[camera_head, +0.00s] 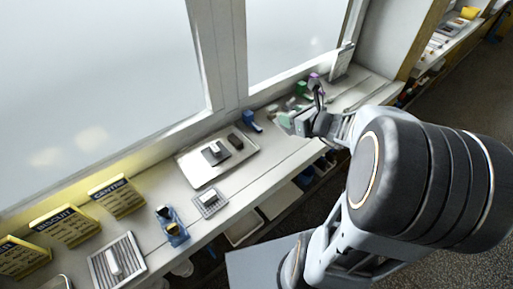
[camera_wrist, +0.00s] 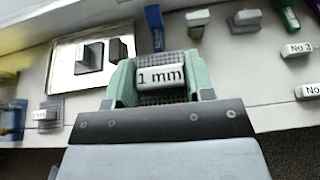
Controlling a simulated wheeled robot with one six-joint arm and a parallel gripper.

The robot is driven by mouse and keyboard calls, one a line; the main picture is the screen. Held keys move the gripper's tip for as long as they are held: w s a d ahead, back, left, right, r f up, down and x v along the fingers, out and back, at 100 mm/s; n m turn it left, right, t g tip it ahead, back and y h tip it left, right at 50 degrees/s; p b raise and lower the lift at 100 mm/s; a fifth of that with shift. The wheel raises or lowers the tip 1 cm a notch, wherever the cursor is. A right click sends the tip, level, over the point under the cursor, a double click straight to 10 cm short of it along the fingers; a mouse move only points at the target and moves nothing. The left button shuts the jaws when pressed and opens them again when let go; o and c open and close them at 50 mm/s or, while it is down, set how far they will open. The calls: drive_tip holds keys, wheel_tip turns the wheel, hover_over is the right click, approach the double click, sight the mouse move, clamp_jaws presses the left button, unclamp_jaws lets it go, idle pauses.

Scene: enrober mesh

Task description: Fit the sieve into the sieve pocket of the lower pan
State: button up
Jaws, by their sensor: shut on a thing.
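My gripper (camera_wrist: 160,82) has green fingers and is shut on the sieve (camera_wrist: 161,76), a grey mesh plate with a white grip block marked "1 mm". In the head view my gripper (camera_head: 298,121) is over the right part of the bench, and the sieve is too small to make out there. The mesh shows below and above the grip between the fingers. A pale shallow pan (camera_head: 196,178) lies left of my gripper, with dark blocks on it; it also shows at upper left in the wrist view (camera_wrist: 66,82). I cannot tell a sieve pocket in either view.
A second mesh plate with a white grip (camera_head: 209,202) lies in front of the pan. A blue piece (camera_head: 251,121) stands by the window. A blue holder (camera_head: 172,227), a grate (camera_head: 104,267) and yellow signs (camera_head: 117,197) are at left. Labelled blocks (camera_wrist: 297,50) lie at right.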

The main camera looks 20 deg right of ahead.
drive_tip(key=shift+s+d+r, duration=0.1)
drive_tip(key=shift+s+d, duration=0.7)
drive_tip(key=shift+s, duration=0.2)
drive_tip(key=w+d+f, duration=0.2)
drive_tip(key=w+f, duration=0.1)
drive_tip(key=w+d+f, duration=0.2)
drive_tip(key=w+f, duration=0.1)
drive_tip(key=w, duration=0.1)
drive_tip(key=w+d+f, duration=0.3)
drive_tip(key=shift+w+b, duration=0.3)
drive_tip(key=shift+w, duration=0.1)
drive_tip(key=shift+w+f, duration=0.15)
drive_tip(key=shift+f, duration=1.7)
drive_tip(key=shift+f, duration=0.15)
drive_tip(key=o, duration=0.5)
drive_tip(key=shift+f, duration=0.1)
drive_tip(key=o, duration=0.5)
drive_tip(key=shift+c, duration=0.2)
